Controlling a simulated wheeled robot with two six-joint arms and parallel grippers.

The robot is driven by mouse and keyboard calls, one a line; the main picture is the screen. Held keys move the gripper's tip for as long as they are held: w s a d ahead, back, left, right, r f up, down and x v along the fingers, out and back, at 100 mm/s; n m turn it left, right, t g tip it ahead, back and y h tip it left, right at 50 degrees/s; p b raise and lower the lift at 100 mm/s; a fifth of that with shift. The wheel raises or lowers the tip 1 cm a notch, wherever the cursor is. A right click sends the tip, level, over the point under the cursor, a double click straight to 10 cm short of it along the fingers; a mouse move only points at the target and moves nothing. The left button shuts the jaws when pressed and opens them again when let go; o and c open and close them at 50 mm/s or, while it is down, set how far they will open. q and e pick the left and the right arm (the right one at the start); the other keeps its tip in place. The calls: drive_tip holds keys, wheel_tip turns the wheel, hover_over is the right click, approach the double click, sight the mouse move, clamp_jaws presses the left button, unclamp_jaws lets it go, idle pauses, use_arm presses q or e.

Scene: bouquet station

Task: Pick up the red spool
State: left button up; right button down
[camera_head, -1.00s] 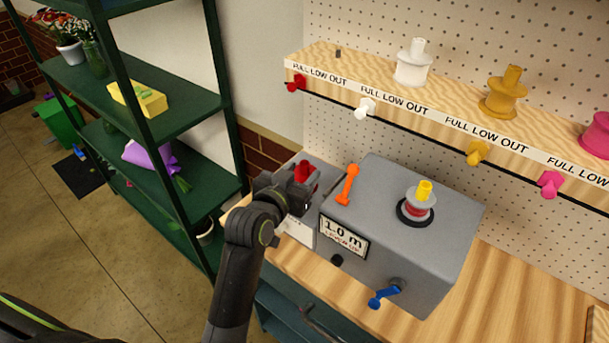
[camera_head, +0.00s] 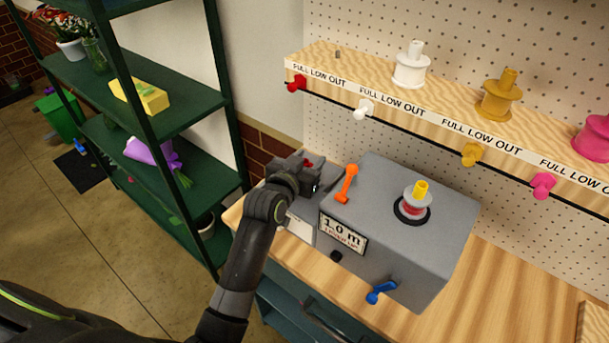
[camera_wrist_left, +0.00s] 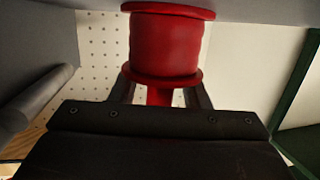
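The red spool (camera_wrist_left: 165,45) is large in the left wrist view, its narrow red stem (camera_wrist_left: 160,95) pointing toward the bottom of the picture. In the head view only a small red bit of the spool (camera_head: 308,161) shows behind my left gripper (camera_head: 310,178). In the wrist view the left gripper's fingers (camera_wrist_left: 160,92) stand apart on either side of the stem, with light gaps between stem and fingers. The spool's flange hides the fingertips. I see no contact. My right gripper is not in view.
A grey machine (camera_head: 430,254) with an orange lever (camera_head: 347,182) and blue crank (camera_head: 381,292) stands just right of my left gripper. Above it, a wooden shelf (camera_head: 440,103) bears white, yellow and pink spools. A green rack (camera_head: 195,199) stands at left.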

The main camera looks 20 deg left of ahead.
use_arm(q)
clamp_jaws()
drive_tip(key=shift+r, duration=0.1)
